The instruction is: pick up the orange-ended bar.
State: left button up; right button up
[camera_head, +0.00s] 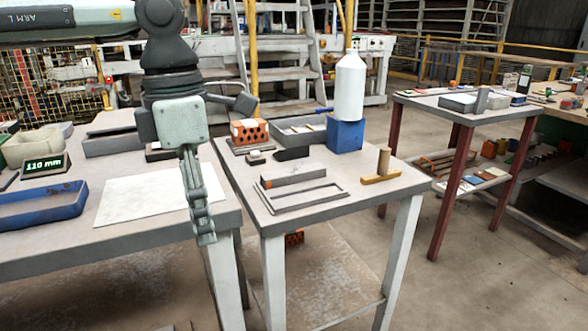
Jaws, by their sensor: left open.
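The orange-ended bar (295,175) is a grey bar lying flat on the middle table, with a small orange patch at its left end. It lies along the back edge of a flat grey rectangular frame (302,198); I cannot tell if they touch. My left gripper (205,236) hangs pointing down, left of the bar, over the gap between the left and middle tables. It is seen edge-on, open, with nothing visible in it. My right gripper is not in view.
On the middle table (333,204), a hollow orange brick (249,133), a grey tray (298,127) and a white bottle (349,88) on a blue block (346,135) stand behind the bar. A wooden post (384,162) stands right. The left table holds a blue tray (40,205).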

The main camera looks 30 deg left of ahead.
aim_at(299, 173)
jog(key=i, duration=1)
